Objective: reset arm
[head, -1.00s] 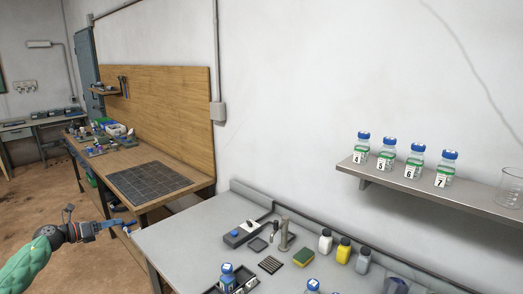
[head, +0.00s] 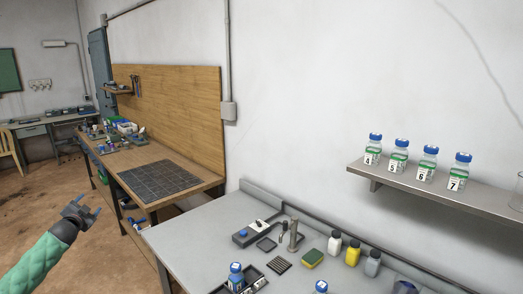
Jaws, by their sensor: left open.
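My left gripper (head: 84,206) is at the lower left, at the end of the green-sleeved arm. Its fingers are apart and I see nothing between them. It is over the brown floor, left of the grey table (head: 190,240) and apart from it. My right gripper is not in view.
Blue-capped bottles numbered 4 (head: 372,150), 5 (head: 398,156), 6 (head: 427,164) and 7 (head: 459,172) stand on a wall shelf (head: 440,192). The grey table holds a sponge (head: 312,259), small bottles and a tray. A wooden workbench (head: 215,183) stands behind.

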